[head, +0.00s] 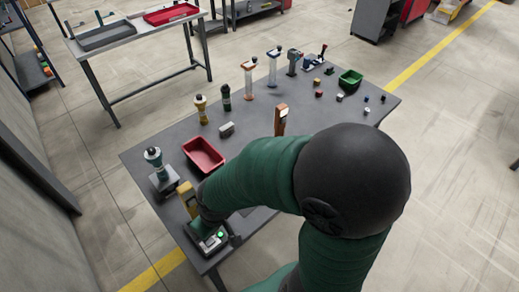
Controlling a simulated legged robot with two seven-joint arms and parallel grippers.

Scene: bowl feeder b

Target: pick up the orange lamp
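I cannot make out a sure orange lamp. An orange-brown upright block with a pale face (281,117) stands mid-table, its lower part hidden behind my arm. A green and black arm of mine, which looks like the right one, rises from the bottom, bends at its elbow and reaches left and down to the table's near left corner. Its end is over or beside a dark box with a green light (212,241). The fingers are not clear, so I cannot tell if they hold anything. My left gripper is not in view.
The grey table (140,157) carries a red tray (204,155), a green bin (350,80), a yellow block (187,196), a grey block (227,129) and several upright devices along its far edge. Small parts lie at the right. A second table (127,45) stands behind.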

